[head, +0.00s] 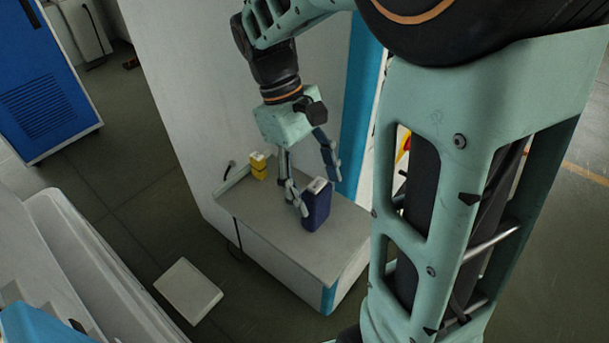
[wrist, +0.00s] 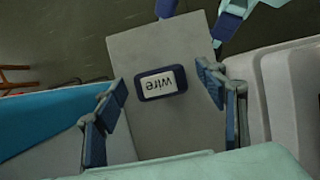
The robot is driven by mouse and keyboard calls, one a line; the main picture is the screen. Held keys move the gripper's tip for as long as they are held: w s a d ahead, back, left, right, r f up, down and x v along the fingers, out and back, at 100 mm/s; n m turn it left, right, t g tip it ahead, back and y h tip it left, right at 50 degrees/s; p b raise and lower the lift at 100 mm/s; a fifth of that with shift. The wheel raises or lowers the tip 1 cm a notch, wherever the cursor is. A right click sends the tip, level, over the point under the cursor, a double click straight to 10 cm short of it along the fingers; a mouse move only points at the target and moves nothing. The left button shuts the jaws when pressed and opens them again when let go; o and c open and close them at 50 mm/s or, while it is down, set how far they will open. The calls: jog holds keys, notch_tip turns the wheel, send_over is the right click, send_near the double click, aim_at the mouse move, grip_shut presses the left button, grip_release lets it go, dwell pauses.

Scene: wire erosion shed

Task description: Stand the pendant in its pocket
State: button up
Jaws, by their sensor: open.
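A dark blue upright box (head: 317,211) with a pale label on top stands on a grey-topped cabinet ledge (head: 345,228). In the wrist view the box (wrist: 142,93) shows from above, its label reading "wire" upside down. My gripper (head: 318,190) is open, its fingers on either side of the box's upper part. In the wrist view, gaps show between the box and both fingers of my gripper (wrist: 165,115). A small yellow block (head: 259,168) with a dark band stands at the back left of the ledge. I cannot tell which thing is the pendant or its pocket.
A white machine wall (head: 205,100) with a blue edge rises behind the ledge. A dark cable (head: 231,166) lies at the ledge's left edge. A pale flat panel (head: 188,290) is on the floor. A blue cabinet (head: 45,85) stands far left. The ledge's front left is clear.

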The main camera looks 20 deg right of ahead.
jog(key=shift+s+d+f, duration=0.1)
jog(key=shift+f, duration=0.2)
jog(key=shift+c, duration=0.6)
grip_shut()
